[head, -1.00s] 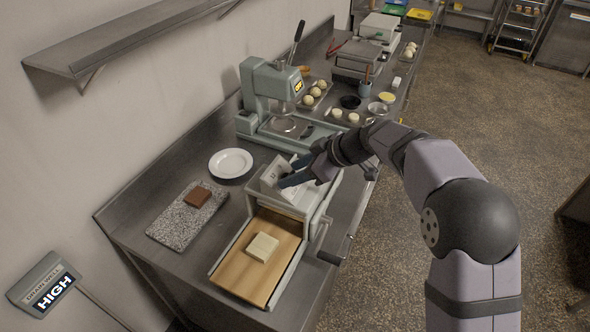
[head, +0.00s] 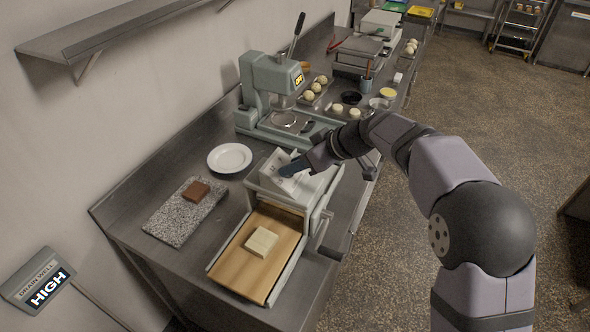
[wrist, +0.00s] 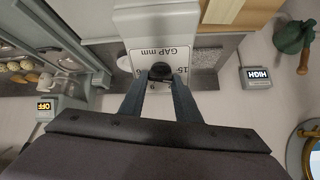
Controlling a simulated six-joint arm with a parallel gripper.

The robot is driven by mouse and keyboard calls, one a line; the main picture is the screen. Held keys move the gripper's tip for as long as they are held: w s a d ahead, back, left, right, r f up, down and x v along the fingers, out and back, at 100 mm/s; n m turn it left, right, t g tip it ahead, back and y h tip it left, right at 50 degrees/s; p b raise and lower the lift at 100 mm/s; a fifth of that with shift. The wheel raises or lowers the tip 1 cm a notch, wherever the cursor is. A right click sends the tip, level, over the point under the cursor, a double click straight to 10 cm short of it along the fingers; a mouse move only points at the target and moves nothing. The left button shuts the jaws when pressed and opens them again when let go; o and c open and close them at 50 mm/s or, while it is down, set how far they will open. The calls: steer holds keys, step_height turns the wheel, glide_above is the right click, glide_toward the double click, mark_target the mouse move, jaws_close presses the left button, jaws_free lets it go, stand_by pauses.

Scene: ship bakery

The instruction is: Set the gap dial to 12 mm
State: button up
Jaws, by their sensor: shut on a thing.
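The gap dial is a black knob (wrist: 161,72) on a white plate (wrist: 185,54) marked "GAP mm", which appears upside down in the wrist view. A "15" shows right of the knob; the other numbers are partly covered or too small to read surely. My gripper (wrist: 160,78) is shut on the knob, one finger on each side. In the head view, my gripper (head: 285,171) reaches the white plate on top of the pale sheeter machine (head: 262,190) and hides the knob. I cannot make out where the pointer stands.
A pale dough block (head: 262,241) lies on the machine's wooden bed (head: 240,262). A crank handle (head: 330,253) sticks out at its right side. A white plate (head: 229,158), a granite slab (head: 170,226) with a brown block, and a press (head: 270,90) stand nearby.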

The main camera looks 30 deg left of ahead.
steer(key=m+t+b, duration=0.1)
steer(key=m, duration=0.3)
steer(key=shift+m+h, duration=0.3)
steer(key=shift+m, duration=0.1)
steer(key=m+p, duration=0.1)
steer(key=m, duration=0.2)
steer(key=shift+s+r+t+h, duration=0.1)
steer(key=shift+r+t+h, duration=0.05)
steer(key=shift+t+h, duration=0.2)
steer(key=shift+m+h+p, duration=0.25)
steer(key=shift+m+p, duration=0.2)
steer(key=shift+m, duration=0.45)
steer(key=o, duration=1)
steer(key=shift+o, duration=0.2)
steer(key=shift+d, duration=0.1)
steer(key=b+v, duration=0.2)
steer(key=v, duration=0.5)
steer(key=shift+b, duration=0.35)
